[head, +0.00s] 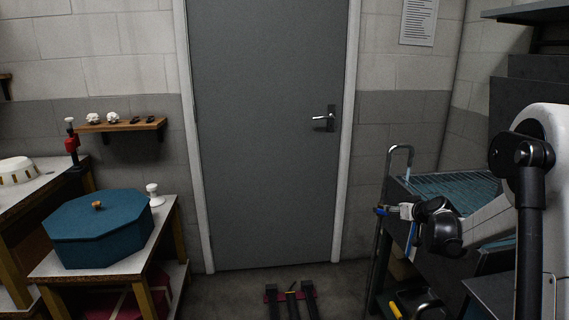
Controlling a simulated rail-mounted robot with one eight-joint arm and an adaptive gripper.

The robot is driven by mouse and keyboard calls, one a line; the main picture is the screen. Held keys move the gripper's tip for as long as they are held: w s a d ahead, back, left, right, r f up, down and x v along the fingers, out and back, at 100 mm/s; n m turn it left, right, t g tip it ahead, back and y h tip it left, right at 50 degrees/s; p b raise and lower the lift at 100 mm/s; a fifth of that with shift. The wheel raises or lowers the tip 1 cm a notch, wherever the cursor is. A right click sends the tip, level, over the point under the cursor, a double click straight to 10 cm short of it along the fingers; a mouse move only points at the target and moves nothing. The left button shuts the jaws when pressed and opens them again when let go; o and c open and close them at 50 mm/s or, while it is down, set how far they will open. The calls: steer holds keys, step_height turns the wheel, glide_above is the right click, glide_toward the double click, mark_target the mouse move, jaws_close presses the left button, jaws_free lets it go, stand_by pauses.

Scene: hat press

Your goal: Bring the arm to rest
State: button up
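My arm is at the right of the head view, with its black wrist beside the dark bench. My gripper (405,211) is small and partly hidden by the wrist. It points left, close to the grey metal upright (379,250) at the bench's left end. I cannot tell whether its fingers are open or shut, or whether it touches the upright. I see nothing clearly held in it.
A grey door (268,130) is ahead. At left, a blue octagonal box (110,238) and a white knob-like piece (154,194) stand on a table (115,268). A wooden shelf (122,127) holds small items. The dark bench (430,272) is close to my arm.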

steer(key=s+a+r+g+p, duration=0.2)
steer(key=s+a+r, duration=0.6)
steer(key=s, duration=0.2)
steer(key=s+a+r+g+p, duration=0.1)
steer(key=s+a+r+p, duration=0.1)
steer(key=s+a+r, duration=0.8)
steer(key=s+a+f+g+p, duration=0.1)
steer(key=s+a+p, duration=0.1)
steer(key=s, duration=1.2)
steer(key=s+a+f+m+g+h+p, duration=0.1)
steer(key=s+a+p, duration=0.1)
steer(key=s, duration=1.2)
steer(key=shift+s+g+h, duration=0.3)
steer(key=shift+s+g, duration=0.1)
steer(key=shift+a, duration=0.1)
